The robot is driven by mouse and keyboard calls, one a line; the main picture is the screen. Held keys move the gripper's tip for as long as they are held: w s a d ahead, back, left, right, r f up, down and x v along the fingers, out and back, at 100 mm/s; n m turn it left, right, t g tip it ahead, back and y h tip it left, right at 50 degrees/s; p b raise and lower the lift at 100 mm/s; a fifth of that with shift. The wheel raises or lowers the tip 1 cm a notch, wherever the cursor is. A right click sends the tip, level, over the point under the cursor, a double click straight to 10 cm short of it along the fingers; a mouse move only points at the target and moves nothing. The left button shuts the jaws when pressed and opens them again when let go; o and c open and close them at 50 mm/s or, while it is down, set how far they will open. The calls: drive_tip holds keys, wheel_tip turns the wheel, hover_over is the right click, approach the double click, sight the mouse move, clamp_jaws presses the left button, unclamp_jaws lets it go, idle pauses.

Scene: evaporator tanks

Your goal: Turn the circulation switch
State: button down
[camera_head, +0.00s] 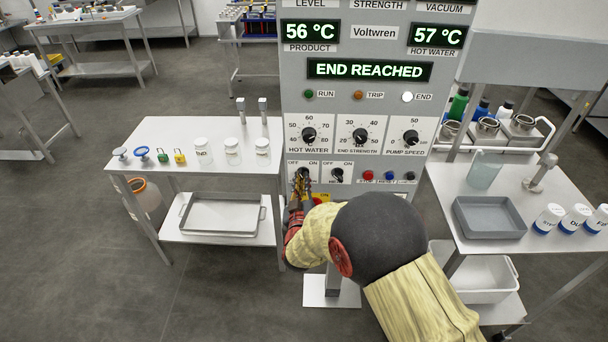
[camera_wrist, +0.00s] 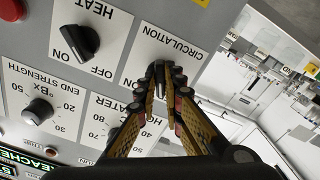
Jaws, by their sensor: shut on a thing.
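The circulation switch (camera_wrist: 160,72) is a dark knob on a white plate marked CIRCULATION in the wrist view, which shows the panel upside down. My gripper (camera_wrist: 163,79) is shut on this knob, with one fingertip on each side. The fingers hide most of the knob and its OFF/ON marks, so I cannot tell its setting. In the head view my gripper (camera_head: 302,184) reaches the lower left of the control panel (camera_head: 292,75), at the left of two OFF/ON switches. The panel display (camera_head: 369,71) reads END REACHED, and the END lamp (camera_head: 407,97) is lit white.
The heat switch (camera_head: 337,175) is beside the gripped one. Dials for hot water (camera_head: 308,135), end strength (camera_head: 360,135) and pump speed (camera_head: 411,137) are above. Red, blue and black buttons (camera_head: 389,175) are at right. Side tables (camera_head: 180,135) flank the panel.

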drive_tip(key=shift+f, duration=0.15)
drive_tip(key=shift+n+p, duration=0.3)
drive_tip(key=shift+n, duration=0.7)
drive_tip(key=shift+n, duration=0.6)
drive_tip(key=c, duration=1.9)
unclamp_jaws()
drive_tip(key=shift+o, duration=0.3)
drive_tip(key=shift+s, duration=0.1)
